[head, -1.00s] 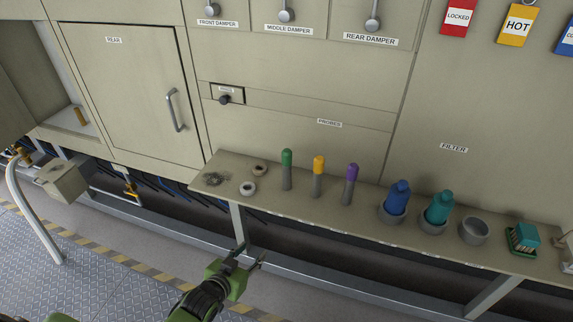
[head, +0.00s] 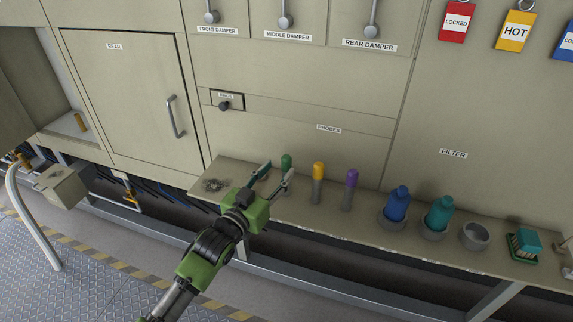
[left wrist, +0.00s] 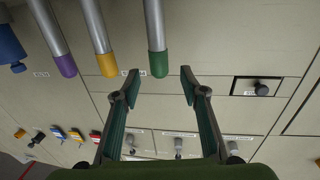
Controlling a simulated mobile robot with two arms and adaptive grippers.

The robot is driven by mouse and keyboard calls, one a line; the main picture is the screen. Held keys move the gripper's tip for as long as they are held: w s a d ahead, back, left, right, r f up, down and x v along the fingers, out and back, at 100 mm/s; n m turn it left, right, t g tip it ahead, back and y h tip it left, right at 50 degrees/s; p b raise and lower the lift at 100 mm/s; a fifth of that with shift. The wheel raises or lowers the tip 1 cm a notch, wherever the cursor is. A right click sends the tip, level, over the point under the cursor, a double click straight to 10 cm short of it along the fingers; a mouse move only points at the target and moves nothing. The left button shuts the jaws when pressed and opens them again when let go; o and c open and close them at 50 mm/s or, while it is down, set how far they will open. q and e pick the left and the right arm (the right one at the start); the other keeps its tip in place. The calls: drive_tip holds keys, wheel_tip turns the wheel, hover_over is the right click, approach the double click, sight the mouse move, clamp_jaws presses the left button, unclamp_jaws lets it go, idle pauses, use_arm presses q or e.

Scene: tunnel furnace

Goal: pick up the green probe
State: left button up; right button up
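The green probe (head: 287,161) stands upright on the shelf, a grey rod with a green top. My left gripper (head: 277,173) is open in front of it and hides its lower part in the head view. In the left wrist view, which looks upside down, the green probe (left wrist: 158,60) shows between and beyond the two open fingertips (left wrist: 158,85), with no visible contact. The yellow probe (head: 318,180) and the purple probe (head: 350,187) stand to its right; they also show in the left wrist view. My right gripper is not in view.
The shelf (head: 270,212) also holds a blue bottle (head: 397,201) and a teal bottle (head: 439,212) in grey cups, an empty grey cup (head: 475,236) and a teal brush (head: 525,242). The furnace wall (head: 300,150) rises right behind the probes.

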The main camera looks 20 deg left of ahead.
sight(284, 166)
use_arm(q)
drive_tip(key=shift+w+d+f+p, duration=0.1)
drive_tip(key=shift+w+d+p, duration=0.15)
drive_tip(key=shift+w, duration=0.7)
drive_tip(key=shift+w+d+f+p, duration=0.15)
drive_tip(key=shift+w+d+p, duration=0.05)
drive_tip(key=shift+w, duration=0.75)
drive_tip(key=shift+w+d+f+p, duration=0.1)
drive_tip(key=shift+w+d+p, duration=0.15)
drive_tip(key=shift+w, duration=0.7)
drive_tip(key=shift+a, duration=0.1)
clamp_jaws()
